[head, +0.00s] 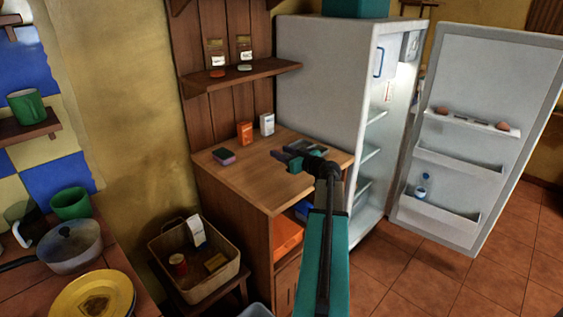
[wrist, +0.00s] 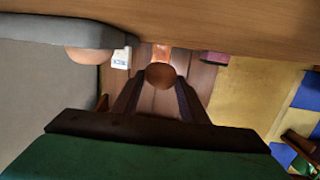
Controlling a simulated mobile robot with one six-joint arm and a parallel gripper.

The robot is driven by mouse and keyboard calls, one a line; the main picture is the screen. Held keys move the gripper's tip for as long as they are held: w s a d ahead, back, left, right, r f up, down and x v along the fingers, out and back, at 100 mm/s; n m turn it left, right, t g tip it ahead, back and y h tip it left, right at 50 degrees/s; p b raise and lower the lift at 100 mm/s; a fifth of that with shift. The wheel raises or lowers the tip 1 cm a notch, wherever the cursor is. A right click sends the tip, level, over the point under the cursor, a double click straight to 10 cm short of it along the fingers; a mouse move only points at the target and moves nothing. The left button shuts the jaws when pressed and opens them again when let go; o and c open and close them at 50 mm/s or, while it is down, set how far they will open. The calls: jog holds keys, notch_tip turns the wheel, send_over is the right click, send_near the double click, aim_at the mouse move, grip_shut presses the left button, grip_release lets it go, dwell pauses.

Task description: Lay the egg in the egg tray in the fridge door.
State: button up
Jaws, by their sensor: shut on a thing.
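My gripper (head: 290,158) is above the wooden counter beside the fridge. In the wrist view my gripper (wrist: 160,88) is shut on a brown egg (wrist: 160,76), held between the fingertips. The head view does not show this egg clearly. The fridge (head: 325,85) is open, and its door (head: 480,75) stands swung out to the right. The egg tray (head: 470,123) is the top shelf of the door, with brown eggs at its left (head: 441,111) and right (head: 503,126) and a gap between.
A grey container (wrist: 60,35) with another egg (wrist: 88,55) is near my gripper. A lower door shelf holds a blue-and-white item (head: 422,186).

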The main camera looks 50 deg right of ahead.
aim_at(282, 167)
jog(key=shift+w+f, duration=0.1)
jog(key=shift+f, duration=0.05)
jog(key=shift+f, duration=1.6)
jog(key=shift+f, duration=0.1)
jog(key=o, duration=0.5)
jog(key=v, duration=1.2)
